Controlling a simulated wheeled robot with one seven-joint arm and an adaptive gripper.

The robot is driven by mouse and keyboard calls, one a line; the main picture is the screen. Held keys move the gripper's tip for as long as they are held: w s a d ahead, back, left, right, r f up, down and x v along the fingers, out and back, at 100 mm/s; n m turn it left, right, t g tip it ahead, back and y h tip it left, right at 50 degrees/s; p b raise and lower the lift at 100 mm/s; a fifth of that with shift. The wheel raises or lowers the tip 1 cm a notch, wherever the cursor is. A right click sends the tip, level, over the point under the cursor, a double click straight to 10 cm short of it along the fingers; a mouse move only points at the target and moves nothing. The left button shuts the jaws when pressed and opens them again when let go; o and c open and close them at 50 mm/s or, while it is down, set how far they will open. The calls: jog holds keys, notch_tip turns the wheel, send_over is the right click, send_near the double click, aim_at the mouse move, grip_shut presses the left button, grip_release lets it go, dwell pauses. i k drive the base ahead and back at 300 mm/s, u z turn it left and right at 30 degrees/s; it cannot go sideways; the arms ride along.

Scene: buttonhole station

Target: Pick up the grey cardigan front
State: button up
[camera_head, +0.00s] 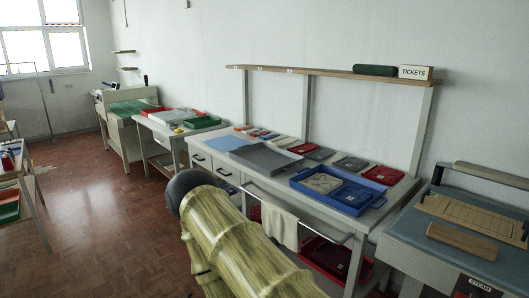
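Several flat folded knit pieces lie along the back of the long white table (222,158). Two of them are dark grey: one (321,153) near the middle and one (350,163) to its right. I cannot tell which of these is the grey cardigan front. A beige-grey piece (322,183) and a dark blue piece (356,194) lie side by side in a blue tray (311,192) at the table's front. My arm rises from the bottom of the picture in front of the table; my gripper does not show.
A grey tray (268,158) stands left of the blue tray. Red pieces (384,175) flank the dark grey ones. A shelf (335,74) runs above the table. A cloth (281,226) hangs from the front rail. A steam press station (465,230) stands right. The floor (110,200) at left is open.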

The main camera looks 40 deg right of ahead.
aim_at(321, 154)
jog(key=u, duration=0.1)
jog(key=i, duration=0.85)
jog(key=z, duration=0.95)
jog(key=i, duration=0.7)
jog(key=z, duration=0.8)
